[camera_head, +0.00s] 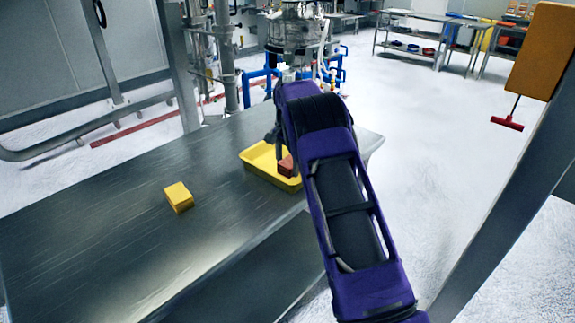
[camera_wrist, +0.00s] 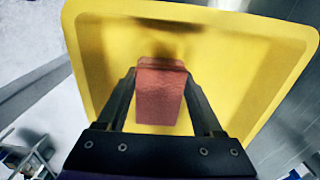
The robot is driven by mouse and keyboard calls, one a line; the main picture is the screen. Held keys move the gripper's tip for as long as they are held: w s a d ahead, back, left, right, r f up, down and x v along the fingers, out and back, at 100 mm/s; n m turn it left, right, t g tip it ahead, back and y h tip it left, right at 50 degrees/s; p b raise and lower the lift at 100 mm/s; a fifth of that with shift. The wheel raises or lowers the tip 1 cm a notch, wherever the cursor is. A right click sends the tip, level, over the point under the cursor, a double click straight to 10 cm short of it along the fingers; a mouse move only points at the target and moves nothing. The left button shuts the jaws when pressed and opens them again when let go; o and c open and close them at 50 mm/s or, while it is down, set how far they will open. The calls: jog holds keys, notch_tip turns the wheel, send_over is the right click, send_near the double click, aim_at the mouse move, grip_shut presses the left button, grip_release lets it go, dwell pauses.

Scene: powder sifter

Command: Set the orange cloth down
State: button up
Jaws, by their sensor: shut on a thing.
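The orange cloth (camera_head: 287,166) is a small reddish-orange folded block, seen over the inside of a yellow tray (camera_head: 256,152) on the metal table. In the wrist view the cloth (camera_wrist: 160,97) sits between the two dark fingers of my gripper (camera_wrist: 160,82), which is shut on it. The tray (camera_wrist: 90,60) fills most of that view behind the cloth. I cannot tell whether the cloth touches the tray floor. In the head view my purple and black arm hides part of the tray's right side, and my gripper's fingers are mostly covered.
A yellow block or folded cloth (camera_head: 179,197) lies on the metal table (camera_head: 110,240), left of the tray. The table around it is clear. Steel machinery with blue pipes (camera_head: 300,35) stands beyond the table. Shelved tables (camera_head: 415,40) are far off at the back right.

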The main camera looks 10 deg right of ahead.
aim_at(288, 163)
jog(key=o, duration=1.3)
notch_tip(288, 163, up, 12)
jog(key=p, duration=0.1)
jog(key=shift+r, duration=0.1)
